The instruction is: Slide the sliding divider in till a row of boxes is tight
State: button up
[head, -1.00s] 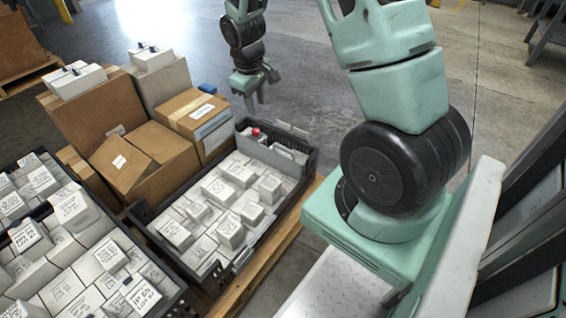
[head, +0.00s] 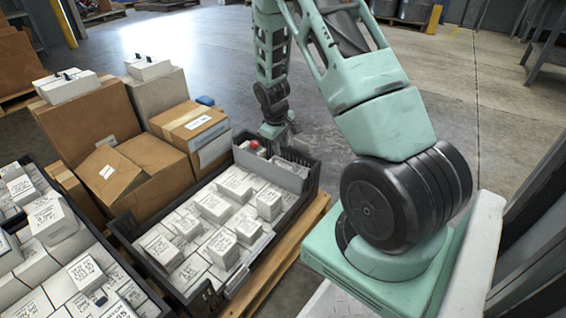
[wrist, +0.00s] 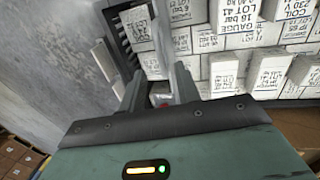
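The sliding divider (head: 270,167) is a grey upright panel across the far end of a black crate (head: 313,178). White labelled boxes (head: 213,207) fill the crate on its near side; some stand higher than others. Whether they touch the divider, I cannot tell.
A red-topped item (head: 254,145) sits behind the divider. Brown cartons (head: 92,110) stand left of the crate, and another crate of white boxes (head: 75,270) is at the lower left. A wooden pallet (head: 270,262) lies underneath. Open floor (head: 300,95) lies beyond.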

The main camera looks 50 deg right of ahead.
aim_at(283, 161)
jog(key=f+b, duration=0.1)
jog(key=f, duration=0.1)
jog(key=d+f+b, duration=0.1)
jog(key=f, duration=0.2)
jog(key=shift+f, duration=0.3)
grip_shut()
